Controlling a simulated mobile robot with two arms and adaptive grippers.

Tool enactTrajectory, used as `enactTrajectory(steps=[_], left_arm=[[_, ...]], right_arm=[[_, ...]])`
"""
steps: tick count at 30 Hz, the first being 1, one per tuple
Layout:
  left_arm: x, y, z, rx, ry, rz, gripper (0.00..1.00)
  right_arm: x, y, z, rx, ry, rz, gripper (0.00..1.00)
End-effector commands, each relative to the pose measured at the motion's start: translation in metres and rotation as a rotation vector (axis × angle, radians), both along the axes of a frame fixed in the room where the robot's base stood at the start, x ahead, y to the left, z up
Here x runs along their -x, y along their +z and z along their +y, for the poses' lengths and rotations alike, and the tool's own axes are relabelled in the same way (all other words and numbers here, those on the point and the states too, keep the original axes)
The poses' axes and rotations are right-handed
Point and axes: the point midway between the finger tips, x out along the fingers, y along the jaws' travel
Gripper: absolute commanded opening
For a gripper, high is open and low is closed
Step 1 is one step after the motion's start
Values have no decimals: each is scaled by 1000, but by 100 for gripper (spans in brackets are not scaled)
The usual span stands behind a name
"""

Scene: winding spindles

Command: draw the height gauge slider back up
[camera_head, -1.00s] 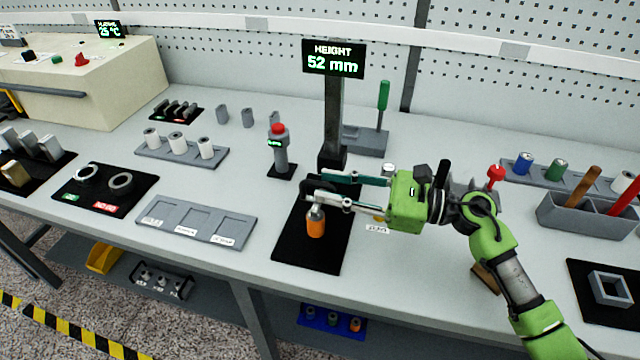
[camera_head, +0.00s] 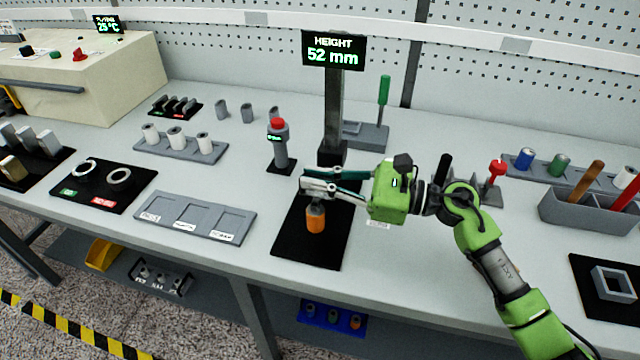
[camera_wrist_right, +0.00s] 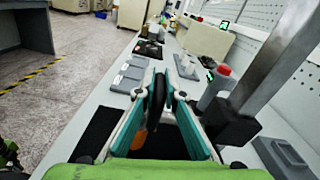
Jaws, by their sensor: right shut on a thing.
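The height gauge column (camera_head: 334,108) stands at the middle of the table, with its display (camera_head: 334,51) reading 52 mm. My right gripper (camera_head: 318,182) reaches in from the right and is shut on the gauge's dark slider. The slider (camera_wrist_right: 158,98) shows between the two fingers in the right wrist view; in the head view the fingers mostly hide it. An orange spindle (camera_head: 316,222) stands upright on the black base (camera_head: 300,250), just below the fingers. Whether the slider touches the spindle's top is hidden. My left gripper is out of view.
A grey tray with empty recesses (camera_head: 190,234) lies left of the black base. A small post with a red button (camera_head: 279,150) stands behind left. A holder with a green-handled tool (camera_head: 371,137) is behind right, and a grey bin (camera_head: 565,214) is farther right.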

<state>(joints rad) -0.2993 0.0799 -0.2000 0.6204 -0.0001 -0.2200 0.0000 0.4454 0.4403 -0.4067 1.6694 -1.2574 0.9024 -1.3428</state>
Motion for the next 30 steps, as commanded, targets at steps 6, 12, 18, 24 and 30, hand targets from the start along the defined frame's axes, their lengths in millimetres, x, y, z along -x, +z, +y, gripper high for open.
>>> enactTrajectory(steps=[6,12,18,24,30], left_arm=[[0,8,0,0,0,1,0],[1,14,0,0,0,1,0],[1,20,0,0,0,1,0],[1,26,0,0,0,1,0],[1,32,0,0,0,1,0]], right_arm=[[0,15,0,0,-1,-3,0],[0,27,0,-2,0,-4,0],[-1,40,0,-2,-1,-4,0],[-1,52,0,-4,-2,-4,0],[0,64,0,-4,-2,-4,0]])
